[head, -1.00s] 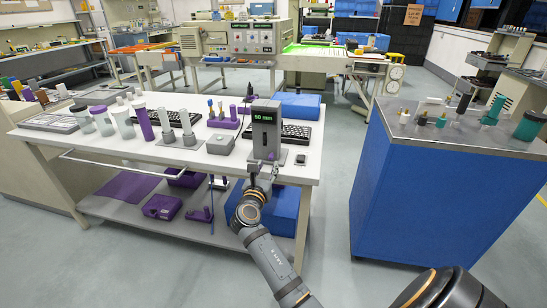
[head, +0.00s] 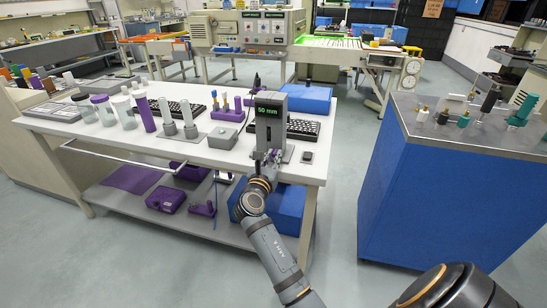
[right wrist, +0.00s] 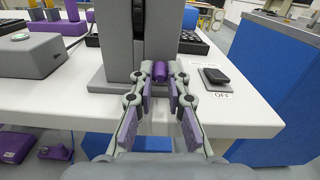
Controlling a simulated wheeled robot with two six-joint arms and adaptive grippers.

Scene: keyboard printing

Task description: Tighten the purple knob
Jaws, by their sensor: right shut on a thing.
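The purple knob (right wrist: 160,72) sits low on the front of a grey upright device (head: 270,125) with a green "50 mm" display. The device stands near the front edge of the white table (right wrist: 60,95). In the right wrist view, the fingertips of my right gripper (right wrist: 160,76) close on the knob from both sides. In the head view my right gripper (head: 268,158) is at the device's lower front, and its fingers mostly cover the knob. My left gripper is not in view.
A small black switch (right wrist: 214,77) marked "OFF" lies right of the device. A grey box (head: 223,138) is to its left, and a black keyboard (head: 303,128) is behind. Purple parts (head: 166,200) are on the lower shelf. A blue cabinet (head: 430,200) stands right, across open floor.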

